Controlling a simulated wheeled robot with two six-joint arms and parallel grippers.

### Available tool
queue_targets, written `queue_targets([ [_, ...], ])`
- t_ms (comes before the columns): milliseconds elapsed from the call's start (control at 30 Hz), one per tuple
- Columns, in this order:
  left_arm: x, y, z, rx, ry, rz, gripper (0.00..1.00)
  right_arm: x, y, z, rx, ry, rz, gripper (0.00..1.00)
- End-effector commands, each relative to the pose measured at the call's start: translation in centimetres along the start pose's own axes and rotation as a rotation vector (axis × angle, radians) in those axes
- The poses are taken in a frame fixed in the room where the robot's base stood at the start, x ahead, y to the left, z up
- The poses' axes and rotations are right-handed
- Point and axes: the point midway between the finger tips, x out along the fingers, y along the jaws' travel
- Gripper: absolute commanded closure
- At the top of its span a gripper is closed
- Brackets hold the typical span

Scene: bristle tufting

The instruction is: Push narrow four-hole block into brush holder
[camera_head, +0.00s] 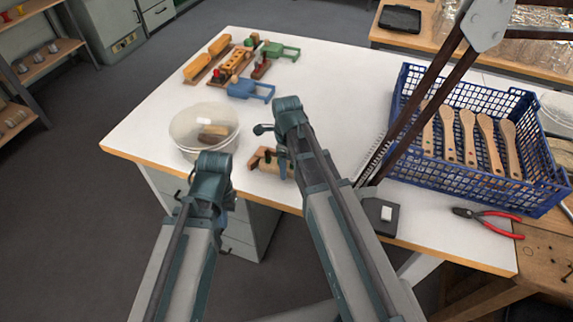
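A light wooden piece (262,160) lies near the table's front edge, partly hidden behind my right arm; I cannot tell if it is the brush holder. A yellowish block with a row of dark holes (236,61) sits on a wooden base at the back left. It may be the four-hole block, but it is too small to count the holes. My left gripper (212,163) is in front of the clear bucket, near the table's front edge. My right gripper (284,108) is above the table, beyond the wooden piece. The fingertips of both are hidden or too small to read.
A clear bucket (186,128) with a brown wooden piece stands front left. Blue (251,90) and green (281,50) clamp-like parts lie behind. A blue crate (437,172) of wooden brush handles, red pliers (497,222) and a dark slanted frame stand right. The table's back middle is clear.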

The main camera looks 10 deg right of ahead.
Motion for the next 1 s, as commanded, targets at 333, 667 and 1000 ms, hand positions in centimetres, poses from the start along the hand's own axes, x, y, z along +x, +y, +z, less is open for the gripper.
queue_targets([
  [333,0.0,0.0,0.0,0.000,0.000,0.000,1.00,0.0,0.0,0.0,0.000,0.000,0.000,0.94],
  [667,0.0,0.0,0.0,0.000,0.000,0.000,1.00,0.0,-0.7,-0.2,0.000,0.000,0.000,1.00],
  [1000,0.0,0.0,0.0,0.000,0.000,0.000,1.00,0.0,-2.2,-0.9,-0.003,0.000,-0.007,1.00],
])
